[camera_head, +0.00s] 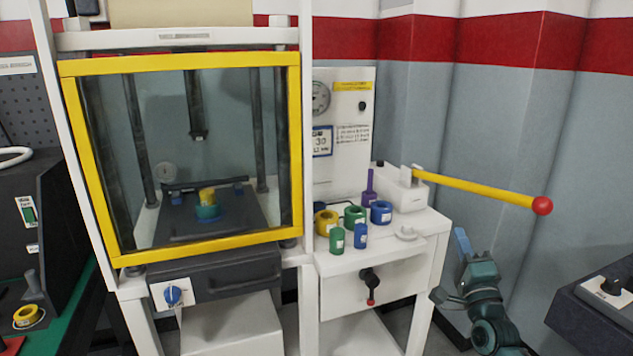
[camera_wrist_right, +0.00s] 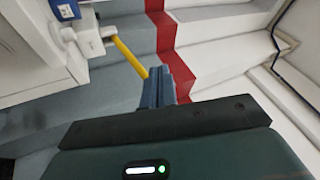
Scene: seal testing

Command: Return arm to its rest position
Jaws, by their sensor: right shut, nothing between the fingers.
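My right gripper (camera_head: 462,243) is at the lower right of the head view, beside the white side table (camera_head: 436,228) and below the yellow lever (camera_head: 470,187) with its red ball end. Its blue fingers point up, are shut and hold nothing. In the right wrist view the shut fingers (camera_wrist_right: 159,88) point toward the wall, and the yellow lever (camera_wrist_right: 130,56) shows behind them, its end hidden. The fingers look apart from the table and lever in the head view. My left gripper is in neither view.
A press with a yellow-framed window (camera_head: 180,253) stands at left, with a blue and yellow part (camera_head: 208,211) inside. Several coloured rings and cylinders stand on the side table, including a blue ring (camera_head: 381,213). A dark console (camera_head: 600,310) is at the right edge.

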